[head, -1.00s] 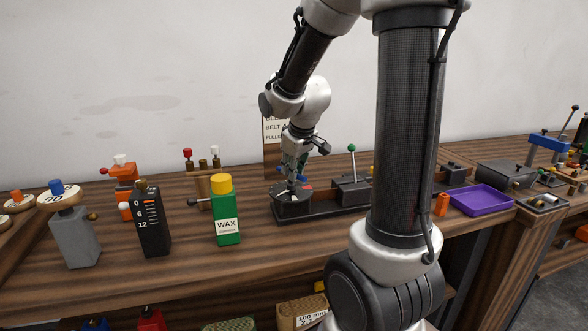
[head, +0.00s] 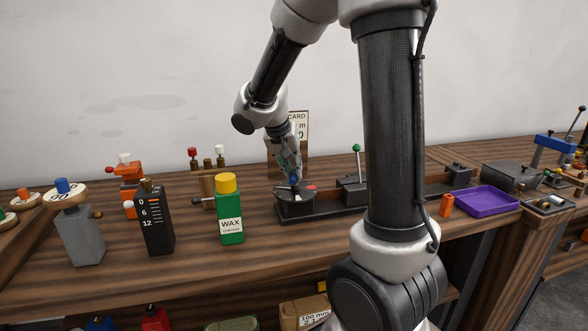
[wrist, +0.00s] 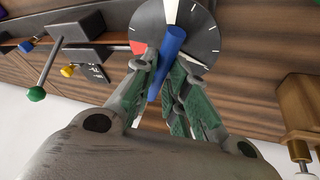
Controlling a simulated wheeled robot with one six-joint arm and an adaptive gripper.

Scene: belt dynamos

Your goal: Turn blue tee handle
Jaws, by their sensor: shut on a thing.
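The blue tee handle (wrist: 172,52) stands over a round grey dial (wrist: 205,32) with white tick marks and a red sector. In the wrist view my gripper (wrist: 172,72) has its green-padded fingers on both sides of the blue bar, shut on it. The bar lies slanted across the dial's lower part. In the head view my gripper (head: 291,174) reaches down to the blue handle (head: 294,182) on top of the dark dial unit (head: 293,207). Most of the handle there is hidden by the fingers.
A green-knobbed lever (head: 356,150) stands right of the dial on the same dark base. The green wax bottle (head: 230,222) and black numbered block (head: 155,222) stand to the left. A purple tray (head: 486,201) and orange block (head: 446,205) lie to the right.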

